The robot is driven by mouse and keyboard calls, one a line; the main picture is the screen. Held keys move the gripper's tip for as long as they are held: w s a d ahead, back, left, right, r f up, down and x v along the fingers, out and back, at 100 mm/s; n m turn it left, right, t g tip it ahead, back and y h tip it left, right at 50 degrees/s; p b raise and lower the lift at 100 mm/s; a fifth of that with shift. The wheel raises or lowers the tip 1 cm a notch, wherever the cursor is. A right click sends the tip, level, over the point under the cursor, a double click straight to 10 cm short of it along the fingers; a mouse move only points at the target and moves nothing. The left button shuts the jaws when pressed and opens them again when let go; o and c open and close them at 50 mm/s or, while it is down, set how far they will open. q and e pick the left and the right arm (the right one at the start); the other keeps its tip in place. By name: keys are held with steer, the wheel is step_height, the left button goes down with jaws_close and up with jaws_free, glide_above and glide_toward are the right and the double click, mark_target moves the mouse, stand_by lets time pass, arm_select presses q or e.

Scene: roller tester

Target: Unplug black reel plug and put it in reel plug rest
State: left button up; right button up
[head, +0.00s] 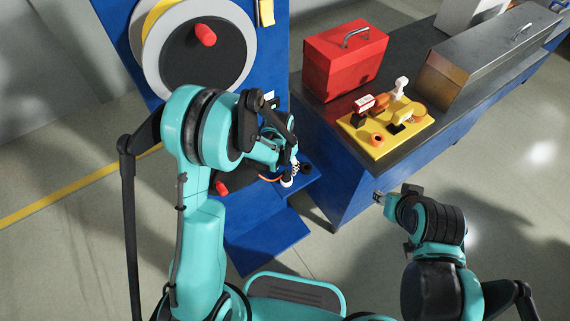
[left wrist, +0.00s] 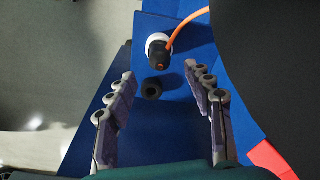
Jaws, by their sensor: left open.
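The black reel plug (left wrist: 158,55), with an orange cable, sits in a round white fitting (left wrist: 157,38) on the blue ledge. In the head view, the white fitting with the plug shows low beside the blue stand (head: 287,182). A short black round holder (left wrist: 152,89), which looks like the reel plug rest, stands apart from it on the same ledge; it also shows in the head view (head: 307,168). My left gripper (left wrist: 159,72) is open and empty, its fingers either side of the plug and holder, not visibly touching them. My right gripper (head: 380,198) hangs clear of the bench; its fingers are too small to judge.
The blue stand (head: 272,60) carries a large reel with a red knob (head: 205,35). The dark bench on the right holds a red toolbox (head: 345,62), a yellow tray (head: 371,143) of tools and a grey metal case (head: 470,68). Open floor lies at left.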

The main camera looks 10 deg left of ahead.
mark_target(287, 171)
arm_select(q)
steer(key=f, duration=0.1)
steer(key=f+b, duration=0.1)
steer(key=f, duration=0.3)
steer(key=shift+w+d+f+b, duration=0.2)
steer(key=shift+w+b, duration=0.1)
steer(key=shift+b, duration=0.1)
jaws_close()
steer(key=c, duration=0.9)
jaws_free()
jaws_close()
steer(key=shift+r+p, duration=0.3)
steer(key=shift+r, duration=0.35)
